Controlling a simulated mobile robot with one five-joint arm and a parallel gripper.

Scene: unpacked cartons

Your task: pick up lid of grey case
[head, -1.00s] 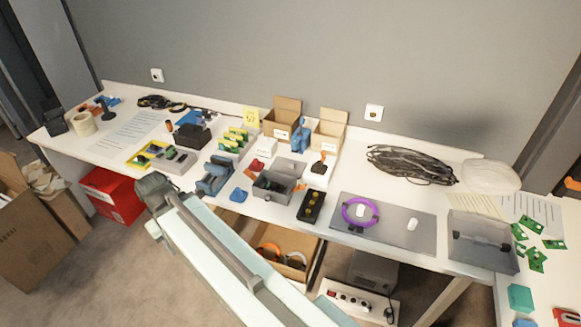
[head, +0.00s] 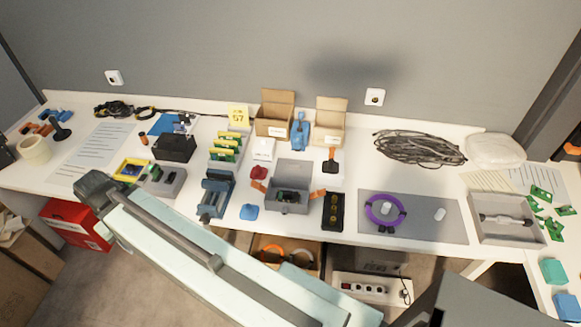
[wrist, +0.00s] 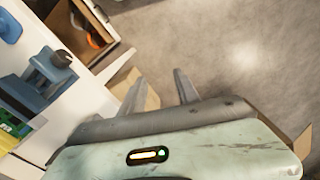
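The grey case (head: 287,207) stands open near the front middle of the table in the head view, with a green board inside. A flat grey panel (head: 293,169), which looks like its lid, is directly behind it; I cannot tell whether the two touch.
A blue vise (head: 215,194) is left of the case and a black block (head: 333,211) right of it. Orange clips flank the case. Two cardboard boxes (head: 275,113) stand behind. A grey mat (head: 452,231) and a grey tray (head: 475,232) are farther right. An open box (wrist: 65,23) sits below the table.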

